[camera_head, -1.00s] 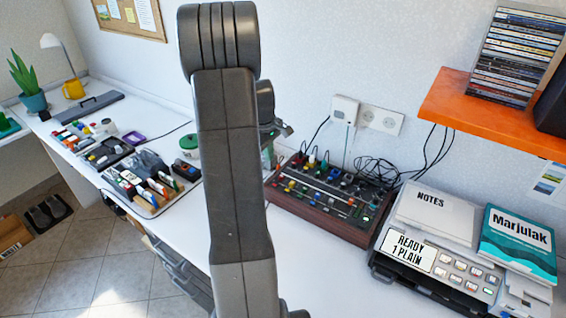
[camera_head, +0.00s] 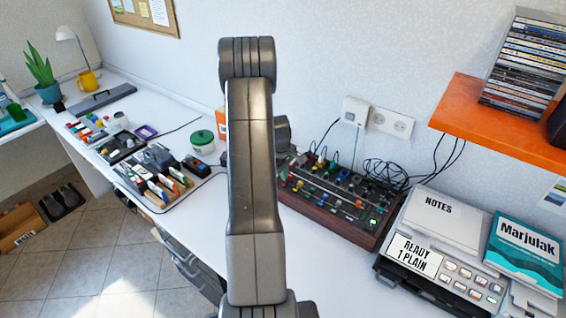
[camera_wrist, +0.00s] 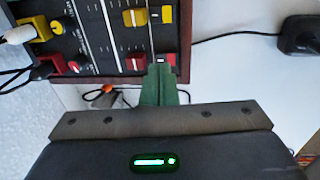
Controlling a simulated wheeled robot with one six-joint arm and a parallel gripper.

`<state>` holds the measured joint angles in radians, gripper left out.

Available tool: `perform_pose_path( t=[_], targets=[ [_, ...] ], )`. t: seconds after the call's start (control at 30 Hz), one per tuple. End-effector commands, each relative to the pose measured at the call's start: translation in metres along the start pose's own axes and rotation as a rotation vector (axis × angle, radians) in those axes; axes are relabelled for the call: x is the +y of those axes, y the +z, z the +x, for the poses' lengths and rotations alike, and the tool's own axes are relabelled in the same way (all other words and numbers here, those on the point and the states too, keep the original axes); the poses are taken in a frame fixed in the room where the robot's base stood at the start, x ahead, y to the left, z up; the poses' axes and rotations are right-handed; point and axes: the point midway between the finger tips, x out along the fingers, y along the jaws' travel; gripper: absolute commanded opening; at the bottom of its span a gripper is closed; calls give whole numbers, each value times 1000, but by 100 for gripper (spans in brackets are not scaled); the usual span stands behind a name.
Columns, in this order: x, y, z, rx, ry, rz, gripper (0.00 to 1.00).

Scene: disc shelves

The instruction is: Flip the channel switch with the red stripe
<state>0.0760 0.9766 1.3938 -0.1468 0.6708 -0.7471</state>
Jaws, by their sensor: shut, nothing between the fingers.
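The mixer (camera_head: 335,205) is a dark console with wooden sides, coloured knobs and sliders, on the white desk right of my arm. In the wrist view, part of the mixer (camera_wrist: 100,45) fills the upper left, with a red cap (camera_wrist: 136,62) and a yellow cap (camera_wrist: 133,17) on its face. My gripper (camera_wrist: 161,68) is shut and empty, its green fingertips at the mixer's edge beside the red cap. A small dark and pale part shows just past the tips; I cannot tell whether they touch it. My arm hides the gripper in the head view.
An orange shelf (camera_head: 490,120) overhangs the back right. Black cables (camera_head: 385,170) lie behind the mixer.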

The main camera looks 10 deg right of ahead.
Motion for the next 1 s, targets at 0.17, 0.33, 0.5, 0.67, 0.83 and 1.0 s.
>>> perform_pose_path(
  t=[0.17, 0.33, 0.5, 0.67, 0.83, 1.0],
  targets=[
    [0, 0, 14, -1, 0, -1, 0],
    [0, 0, 18, 0, 1, -1, 0],
    [0, 0, 19, 0, 1, 0, 0],
    [0, 0, 19, 0, 1, 0, 0],
    [1, 0, 26, 0, 1, 1, 0],
    [3, 0, 36, 0, 0, 1, 0]
  ],
)
